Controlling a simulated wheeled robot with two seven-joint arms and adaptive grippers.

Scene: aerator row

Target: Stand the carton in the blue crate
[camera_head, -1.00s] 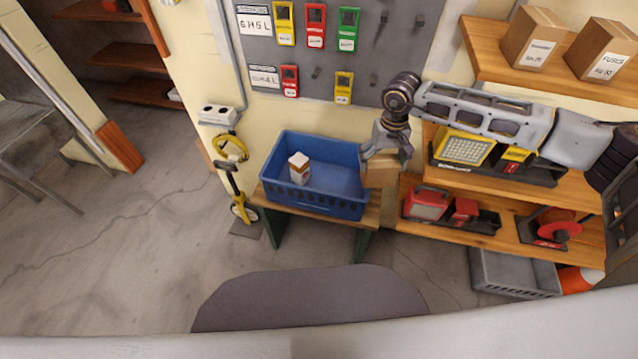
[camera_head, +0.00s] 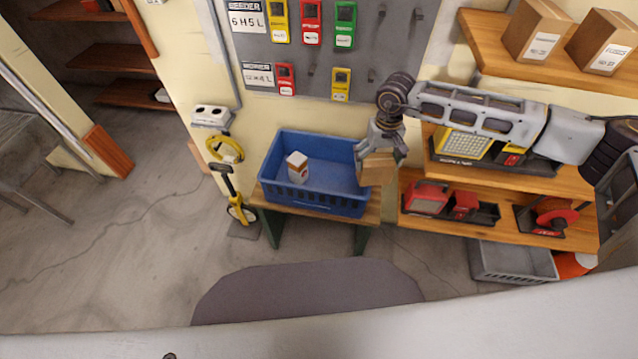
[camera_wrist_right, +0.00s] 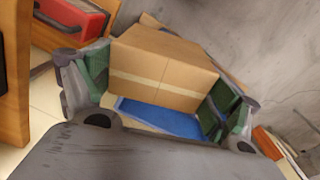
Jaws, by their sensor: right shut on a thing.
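A brown carton (camera_head: 377,169) is held in my right gripper (camera_head: 378,150), above the right end of the blue crate (camera_head: 325,203). In the right wrist view the carton (camera_wrist_right: 163,68) sits between the two green-padded fingers, with a tape line across its face. The blue crate (camera_wrist_right: 165,118) shows below the carton there. The crate stands on a small wooden bench. A small white and orange box (camera_head: 298,167) stands inside the crate toward its left. The rest of the visible crate floor is bare. My left gripper is not in view.
A wooden shelf (camera_head: 420,228) with red and yellow equipment stands just right of the crate. A yellow wheeled tool (camera_head: 238,195) leans at the left of the bench (camera_head: 370,215). A pegboard with coloured meters hangs behind. A grey crate (camera_head: 512,264) sits under the shelf.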

